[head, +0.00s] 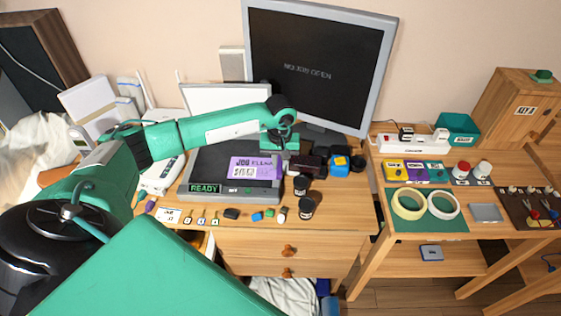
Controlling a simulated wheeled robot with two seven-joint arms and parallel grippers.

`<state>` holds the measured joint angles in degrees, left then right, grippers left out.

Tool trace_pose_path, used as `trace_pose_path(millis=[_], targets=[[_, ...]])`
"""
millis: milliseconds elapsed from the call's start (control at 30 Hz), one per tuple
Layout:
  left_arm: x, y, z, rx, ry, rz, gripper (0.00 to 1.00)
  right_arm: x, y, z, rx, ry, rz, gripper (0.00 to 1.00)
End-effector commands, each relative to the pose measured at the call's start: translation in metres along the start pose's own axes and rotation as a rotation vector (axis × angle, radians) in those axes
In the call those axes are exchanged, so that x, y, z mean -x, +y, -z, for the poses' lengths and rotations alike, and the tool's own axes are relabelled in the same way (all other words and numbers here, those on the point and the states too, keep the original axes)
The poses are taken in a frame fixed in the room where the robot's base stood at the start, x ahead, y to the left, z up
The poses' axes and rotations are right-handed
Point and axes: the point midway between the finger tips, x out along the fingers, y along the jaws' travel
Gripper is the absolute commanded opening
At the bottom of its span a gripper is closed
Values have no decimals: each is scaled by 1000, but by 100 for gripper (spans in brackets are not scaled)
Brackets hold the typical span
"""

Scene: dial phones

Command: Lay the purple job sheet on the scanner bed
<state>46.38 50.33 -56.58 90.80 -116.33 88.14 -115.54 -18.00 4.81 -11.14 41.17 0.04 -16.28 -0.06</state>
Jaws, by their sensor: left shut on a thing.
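The purple job sheet (250,172), with printed lettering and white patches, shows over the right part of the scanner bed (208,162). The scanner is a dark grey box with a green READY label on its front strip. My left arm reaches across from the left. My left gripper (284,153) points down at the sheet's far right corner and is shut on the sheet; its fingertips are hard to make out. I cannot tell whether the sheet touches the bed or hangs just above it. My right gripper is not in view.
A monitor (320,65) stands behind the scanner. Dark boxes and black jars (305,207) crowd its right side. Small tags and blocks (231,213) line the desk's front edge. A right-hand table holds tape rolls (409,204) on a green mat and a power strip (412,138).

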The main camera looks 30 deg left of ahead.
Motion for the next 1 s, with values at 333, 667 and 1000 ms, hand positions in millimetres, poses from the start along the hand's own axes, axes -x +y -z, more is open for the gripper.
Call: trace_pose_path(millis=[333,667,1000], targets=[[-3,0,0,0,0,0,0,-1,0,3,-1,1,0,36],[-3,1,0,0,1,-2,41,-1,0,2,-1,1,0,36],[-2,2,0,-2,1,-4,41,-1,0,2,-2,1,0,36]])
